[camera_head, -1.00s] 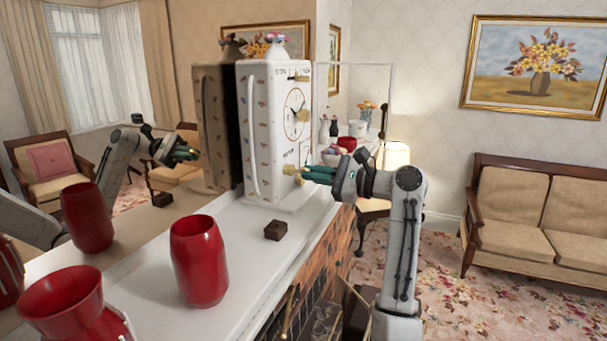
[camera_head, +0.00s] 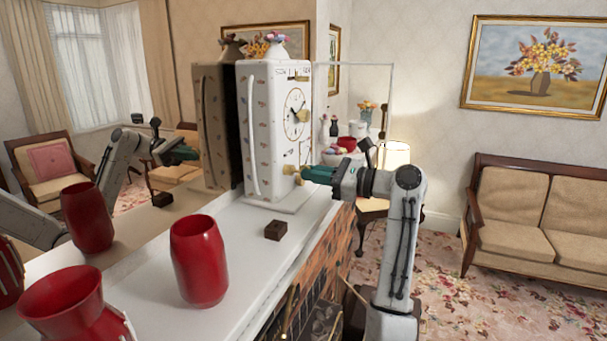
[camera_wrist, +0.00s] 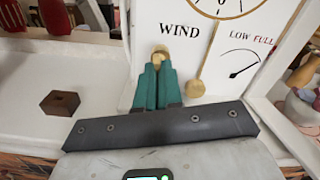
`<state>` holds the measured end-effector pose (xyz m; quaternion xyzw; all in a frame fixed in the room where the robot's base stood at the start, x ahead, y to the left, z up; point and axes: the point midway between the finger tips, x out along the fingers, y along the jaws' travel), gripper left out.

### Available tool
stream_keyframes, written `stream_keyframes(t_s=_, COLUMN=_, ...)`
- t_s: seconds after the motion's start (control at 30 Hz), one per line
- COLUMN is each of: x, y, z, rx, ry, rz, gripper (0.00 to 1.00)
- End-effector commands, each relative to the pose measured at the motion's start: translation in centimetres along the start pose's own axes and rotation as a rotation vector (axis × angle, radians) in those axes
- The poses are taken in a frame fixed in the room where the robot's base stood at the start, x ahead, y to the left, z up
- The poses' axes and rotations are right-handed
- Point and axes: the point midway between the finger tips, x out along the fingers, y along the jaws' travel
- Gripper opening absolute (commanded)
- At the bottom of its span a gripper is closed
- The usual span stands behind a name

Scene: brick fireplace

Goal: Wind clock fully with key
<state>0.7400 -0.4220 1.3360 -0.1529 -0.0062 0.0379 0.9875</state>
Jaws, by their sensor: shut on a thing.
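The white clock (camera_head: 270,140) stands upright on the mantel, its dial facing right. In the wrist view its face shows WIND beside a gold winding key (camera_wrist: 160,52), a gold pendulum (camera_wrist: 195,88) and a LOW/FULL gauge (camera_wrist: 237,68). The gauge needle points right, toward the FULL side. My gripper (camera_head: 303,171), with green fingers, reaches the clock's lower face from the right. It is shut on the key under the WIND label, and the fingertips (camera_wrist: 160,68) hide part of it.
A small dark brown block (camera_head: 275,230) lies on the white mantel (camera_head: 245,262) in front of the clock. Red vases (camera_head: 200,262) stand nearer. A mirror behind the mantel reflects the clock and arm. A bowl with coloured things (camera_wrist: 300,100) is right of the clock.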

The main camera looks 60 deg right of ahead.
Motion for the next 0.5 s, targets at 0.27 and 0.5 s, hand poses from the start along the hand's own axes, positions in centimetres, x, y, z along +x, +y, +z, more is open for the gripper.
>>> stream_keyframes(t_s=0.27, x=0.55, y=0.35, z=0.18, rx=0.245, ry=-0.002, rz=0.015, gripper=0.11)
stream_keyframes(t_s=0.5, x=0.33, y=0.18, z=0.10, rx=0.242, ry=-0.001, rz=0.008, gripper=0.34)
